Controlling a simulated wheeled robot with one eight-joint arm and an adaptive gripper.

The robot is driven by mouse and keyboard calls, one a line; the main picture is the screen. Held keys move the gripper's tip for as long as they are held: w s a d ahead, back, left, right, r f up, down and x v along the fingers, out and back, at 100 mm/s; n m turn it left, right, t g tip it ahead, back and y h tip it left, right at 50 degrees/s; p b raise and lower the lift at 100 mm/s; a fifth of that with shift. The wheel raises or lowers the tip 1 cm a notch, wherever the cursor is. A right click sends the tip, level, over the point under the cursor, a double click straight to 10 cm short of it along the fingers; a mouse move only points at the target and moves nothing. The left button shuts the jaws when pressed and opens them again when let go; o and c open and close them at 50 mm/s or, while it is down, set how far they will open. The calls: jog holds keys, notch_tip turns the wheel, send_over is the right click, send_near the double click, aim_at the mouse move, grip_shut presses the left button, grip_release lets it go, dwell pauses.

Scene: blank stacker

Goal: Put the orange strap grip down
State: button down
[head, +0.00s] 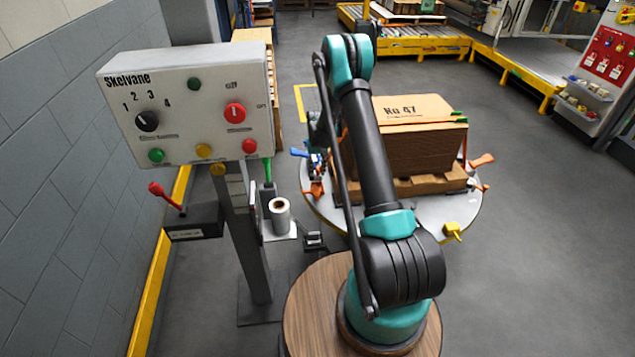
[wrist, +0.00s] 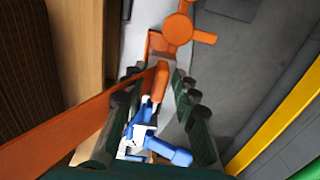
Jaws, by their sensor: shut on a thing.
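In the wrist view my gripper (wrist: 158,75) has its dark green fingers on both sides of an orange strap grip (wrist: 159,84), shut on it. An orange strap (wrist: 75,122) runs from the grip toward the lower left, past the carton. A blue and white part with a blue handle (wrist: 168,150) shows lower between the fingers. Another orange part with a round knob (wrist: 178,28) lies just beyond the fingertips. In the head view my arm hides most of the gripper; blue (head: 299,153) and orange (head: 315,190) handles show at the left of the carton.
A carton (head: 415,150) marked 47 sits on a wooden pallet (head: 430,184) on a round grey turntable (head: 463,212). More orange handles (head: 482,160) and a yellow one (head: 453,230) are at its right. A control panel (head: 185,105) on a post stands close at left. Floor at right is clear.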

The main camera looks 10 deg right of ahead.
jog(key=shift+f, duration=3.35)
jog(key=shift+f, duration=0.1)
jog(key=c, duration=1.2)
grip_release()
